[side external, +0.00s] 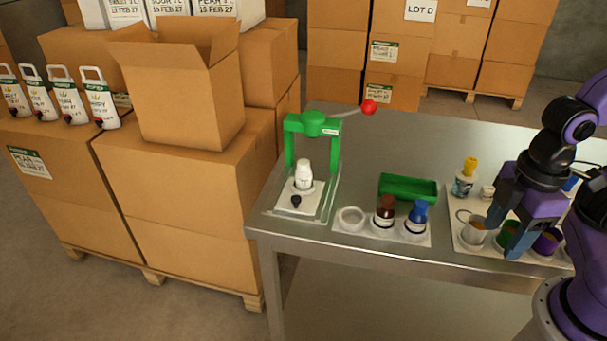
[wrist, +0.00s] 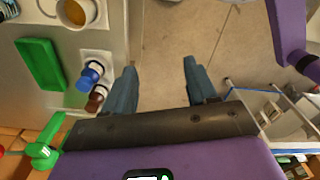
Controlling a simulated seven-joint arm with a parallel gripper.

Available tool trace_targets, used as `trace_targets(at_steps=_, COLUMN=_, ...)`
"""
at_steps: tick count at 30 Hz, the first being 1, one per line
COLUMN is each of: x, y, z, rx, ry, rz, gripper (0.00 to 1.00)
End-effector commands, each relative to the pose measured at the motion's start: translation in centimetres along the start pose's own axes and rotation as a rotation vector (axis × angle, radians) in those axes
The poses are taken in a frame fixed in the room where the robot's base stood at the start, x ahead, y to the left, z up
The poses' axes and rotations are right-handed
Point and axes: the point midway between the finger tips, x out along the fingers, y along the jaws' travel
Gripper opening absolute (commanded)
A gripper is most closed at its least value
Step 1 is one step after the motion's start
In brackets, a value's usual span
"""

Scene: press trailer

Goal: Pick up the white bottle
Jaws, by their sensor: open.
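A plain white bottle (side external: 304,176) stands upright on the white base plate of the green hand press (side external: 313,125), at the left end of the metal table. A small black knob-like piece (side external: 296,200) sits in front of it. I cannot make out the bottle in the wrist view, where part of the press (wrist: 42,150) shows at lower left. My gripper (side external: 509,232) is at the table's right front, far right of the bottle, fingers pointing down beside the cups. In the wrist view my gripper (wrist: 164,76) has its blue fingers wide apart with nothing between them.
A tray holds a white ring, a brown bottle (side external: 385,212) and a blue-capped bottle (side external: 416,219). A green bin (side external: 408,189) is behind them. A yellow-capped bottle (side external: 465,179) and cups (side external: 474,231) are near my gripper. The press's red-ended lever (side external: 369,107) sticks out right. The rear table is clear.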

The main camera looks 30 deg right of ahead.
Motion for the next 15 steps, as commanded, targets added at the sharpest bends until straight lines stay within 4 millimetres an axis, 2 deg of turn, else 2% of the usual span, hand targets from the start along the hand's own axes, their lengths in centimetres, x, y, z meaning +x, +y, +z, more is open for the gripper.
trace_targets(at_steps=10, x=0.0, y=0.1, z=-0.1, rx=-0.001, ry=0.0, rz=0.0, gripper=0.74)
trace_targets(at_steps=13, x=-0.4, y=0.5, z=-1.2, rx=-0.015, ry=-0.001, rz=0.001, gripper=0.74)
trace_targets(at_steps=15, x=-0.9, y=1.1, z=-2.9, rx=-0.038, ry=-0.001, rz=0.001, gripper=0.74)
